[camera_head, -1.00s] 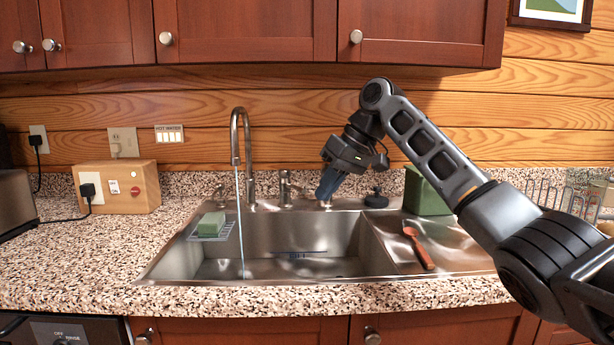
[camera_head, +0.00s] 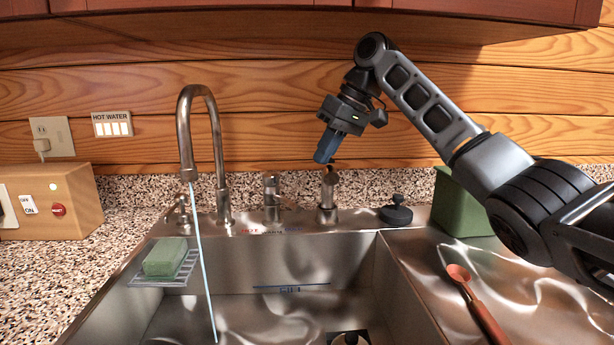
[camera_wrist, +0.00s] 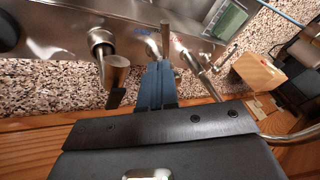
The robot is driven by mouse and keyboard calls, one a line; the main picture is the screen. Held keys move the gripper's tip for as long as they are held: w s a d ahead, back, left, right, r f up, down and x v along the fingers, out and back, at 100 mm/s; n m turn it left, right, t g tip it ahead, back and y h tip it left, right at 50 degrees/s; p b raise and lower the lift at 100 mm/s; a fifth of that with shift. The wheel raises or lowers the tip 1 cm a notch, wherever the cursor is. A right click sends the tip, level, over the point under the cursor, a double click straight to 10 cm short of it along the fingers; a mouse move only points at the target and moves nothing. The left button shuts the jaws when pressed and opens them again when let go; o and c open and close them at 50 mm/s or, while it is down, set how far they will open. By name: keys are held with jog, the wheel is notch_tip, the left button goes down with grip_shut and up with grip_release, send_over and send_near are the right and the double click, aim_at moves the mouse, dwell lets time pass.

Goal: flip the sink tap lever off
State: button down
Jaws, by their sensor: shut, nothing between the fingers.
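The sink tap's curved metal spout (camera_head: 186,125) stands behind the basin, and a thin stream of water (camera_head: 205,265) runs from it. A short metal fixture with a lever (camera_head: 272,197) stands right of the spout, between red and blue marks; I take it as the tap lever. It also shows in the wrist view (camera_wrist: 166,42), just beyond my fingertips. My gripper (camera_head: 322,160) is shut and empty, pointing down above the dark-tipped fixture (camera_head: 328,200), right of and higher than the lever. The blue fingers (camera_wrist: 160,72) look close to the lever in the wrist view; contact cannot be told.
A black stopper (camera_head: 396,212) and a green box (camera_head: 460,205) stand at the right. A red spoon (camera_head: 475,300) lies on the drainboard. A green soap (camera_head: 165,257) rests on a rack at left. A wooden switch box (camera_head: 75,205) stands on the counter.

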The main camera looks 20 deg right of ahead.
aim_at(296, 205)
jog(key=x, duration=0.9)
jog(key=shift+a+f, duration=0.15)
jog(key=shift+f, duration=0.2)
jog(key=shift+s+a+f+t+p, duration=0.2)
jog(key=shift+a+f+t+p, duration=0.25)
jog(key=shift+f, duration=0.2)
jog(key=shift+s+d+f+t, duration=0.1)
jog(key=shift+d+f+t, duration=0.05)
jog(key=shift+f+t, duration=0.25)
jog(key=shift+f, duration=0.1)
